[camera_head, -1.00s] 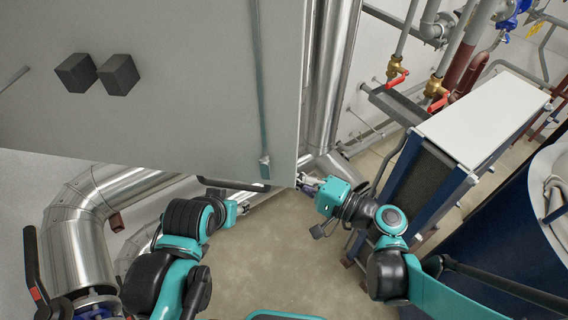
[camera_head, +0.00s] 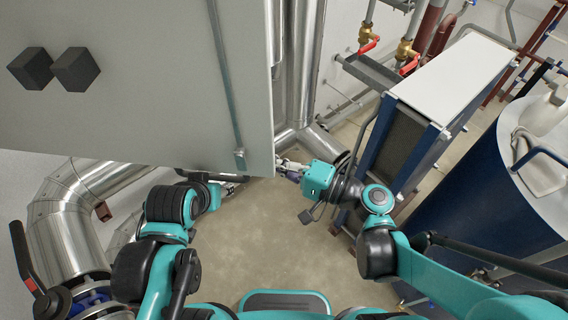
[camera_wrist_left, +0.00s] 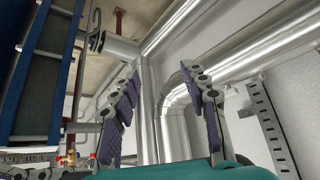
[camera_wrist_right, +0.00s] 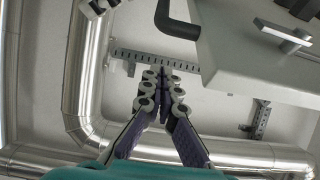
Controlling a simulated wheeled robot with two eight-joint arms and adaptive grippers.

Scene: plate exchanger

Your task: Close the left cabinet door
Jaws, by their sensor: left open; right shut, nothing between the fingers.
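A large light-grey panel (camera_head: 150,110), apparently the cabinet door, fills the upper left of the head view. It carries two black blocks and a vertical metal rod (camera_head: 228,85) near its right edge. My right gripper (camera_head: 283,166) is just beside the panel's lower right corner; I cannot tell whether it touches. In the right wrist view its fingers (camera_wrist_right: 165,75) are together and empty, with a grey box edge (camera_wrist_right: 240,75) and a black handle (camera_wrist_right: 172,22) beyond. My left gripper is mostly hidden at the panel's bottom edge; in the left wrist view its fingers (camera_wrist_left: 163,110) are apart and empty.
Silver pipes (camera_head: 60,220) run at the left and behind the panel (camera_head: 305,60). A blue-framed unit with a white top (camera_head: 455,75) and a blue drum (camera_head: 470,185) stand at the right. Bare floor (camera_head: 255,230) lies between my arms.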

